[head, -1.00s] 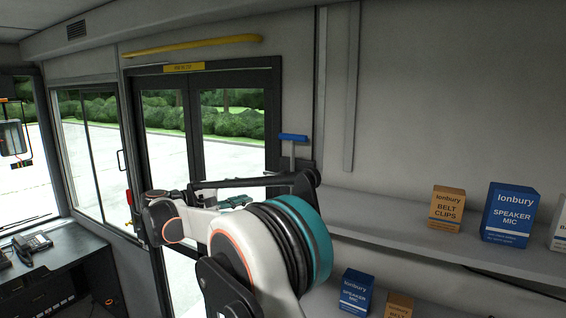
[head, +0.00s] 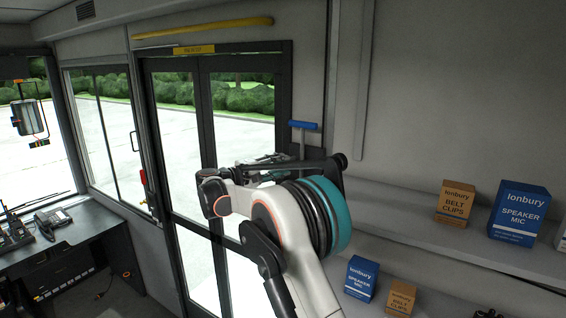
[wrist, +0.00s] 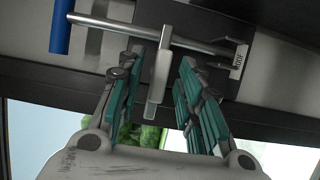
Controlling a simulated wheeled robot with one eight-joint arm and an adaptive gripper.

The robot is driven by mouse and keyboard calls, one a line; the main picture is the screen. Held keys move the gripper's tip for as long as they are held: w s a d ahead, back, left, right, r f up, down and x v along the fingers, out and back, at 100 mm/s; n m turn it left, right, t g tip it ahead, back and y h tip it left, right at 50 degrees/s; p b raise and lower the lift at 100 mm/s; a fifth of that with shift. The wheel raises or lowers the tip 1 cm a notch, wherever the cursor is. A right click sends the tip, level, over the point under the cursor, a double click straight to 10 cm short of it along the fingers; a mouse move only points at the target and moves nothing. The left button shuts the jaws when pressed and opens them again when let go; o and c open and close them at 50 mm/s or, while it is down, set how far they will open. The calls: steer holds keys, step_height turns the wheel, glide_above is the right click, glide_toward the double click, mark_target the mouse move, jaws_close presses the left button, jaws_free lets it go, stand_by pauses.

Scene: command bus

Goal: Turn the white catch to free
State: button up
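The white catch (wrist: 159,72) shows in the wrist view as a pale, narrow bar in front of a metal rod (wrist: 115,29). The rod ends in a blue grip (wrist: 61,26) at the left, which also shows in the head view (head: 303,125) beside the door's upper right. My gripper (wrist: 158,62) is open, with one teal-padded finger on each side of the catch. Gaps show between the catch and both fingers. In the head view my gripper (head: 268,166) is partly hidden by my arm, and I cannot make out the catch there.
The dark-framed glass door (head: 208,150) stands behind my arm. A shelf (head: 405,215) at the right holds boxes, including a blue speaker mic box (head: 518,213) and an orange belt clips box (head: 455,204). A desk (head: 80,240) with phones stands at the left.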

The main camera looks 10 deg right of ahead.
steer(key=shift+x, duration=0.8)
steer(key=shift+c, duration=0.5)
jaws_close()
steer(key=shift+f, duration=0.1)
steer(key=m+y+b, duration=0.1)
steer(key=m+b, duration=0.1)
steer(key=m, duration=0.1)
steer(key=shift+y, duration=0.3)
steer(key=m+y+b, duration=0.1)
steer(key=m+b, duration=0.1)
steer(key=m, duration=0.2)
steer(key=shift+y, duration=0.4)
steer(key=m+t+y+b, duration=0.1)
steer(key=m, duration=0.2)
steer(key=shift+s+y+b, duration=0.1)
steer(key=shift+y+b, duration=0.3)
steer(key=m+t+y+b, duration=0.1)
steer(key=m+y, duration=0.1)
steer(key=m, duration=0.1)
steer(key=shift+t, duration=0.3)
steer(key=shift+m+b, duration=0.3)
